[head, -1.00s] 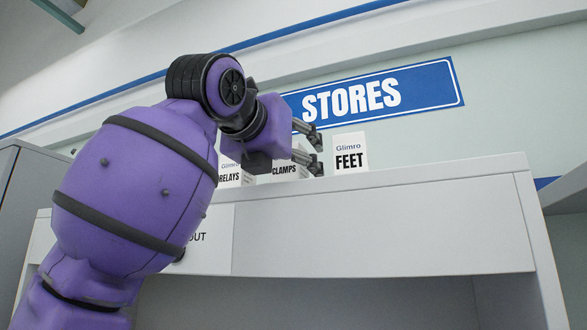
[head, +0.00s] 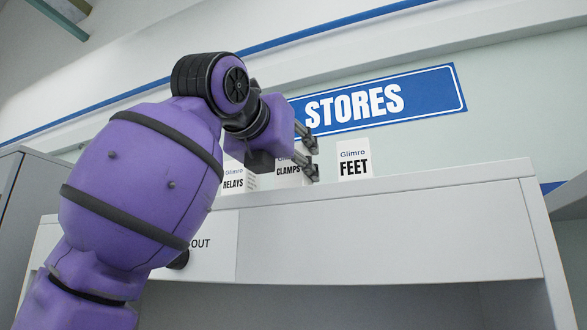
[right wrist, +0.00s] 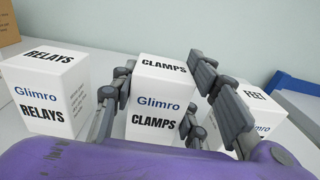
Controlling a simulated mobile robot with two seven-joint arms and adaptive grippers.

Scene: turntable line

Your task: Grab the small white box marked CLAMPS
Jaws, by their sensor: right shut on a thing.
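The small white box marked CLAMPS (head: 288,170) stands upright on top of the light cabinet, partly hidden by my right gripper (head: 309,156) in the head view. In the right wrist view the CLAMPS box (right wrist: 158,98) stands between the fingers of my right gripper (right wrist: 160,100), one finger on its left and the other on its right. The right gripper is shut on the box. My left gripper is not in view.
A white RELAYS box (right wrist: 45,92) stands just left of the CLAMPS box and a white FEET box (head: 354,160) just right. A brown box (right wrist: 8,22) shows at the wrist view's left edge. A STORES sign (head: 380,98) hangs on the wall behind.

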